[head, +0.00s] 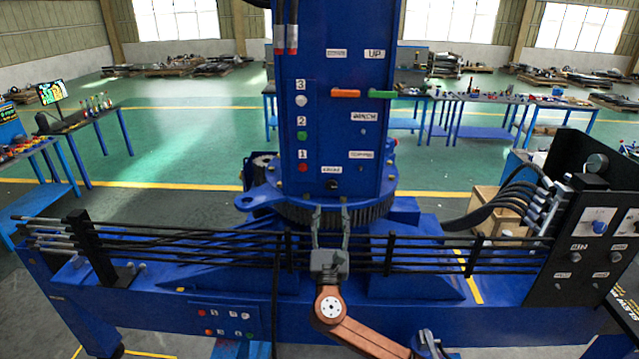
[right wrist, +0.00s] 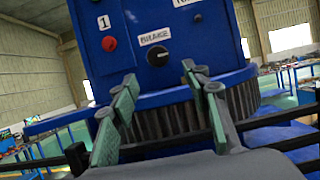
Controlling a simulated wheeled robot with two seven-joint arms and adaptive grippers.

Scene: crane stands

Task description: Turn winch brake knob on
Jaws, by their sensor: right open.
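The winch brake knob (head: 333,185) is a small round black knob low on the front of the blue crane column (head: 340,130), next to a white label. My right gripper (head: 330,208) is open and empty, just below the knob in the head view. In the right wrist view its two greenish fingers (right wrist: 158,80) stand apart, with the knob beyond and between their tips. My left gripper is not in view.
Black horizontal hoses (head: 420,256) run across the front, close around my right gripper. A toothed ring (right wrist: 170,122) lies below the knob. A red button (right wrist: 109,43) is left of it. An orange lever (head: 346,93) and a green lever (head: 382,94) stick out higher on the column.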

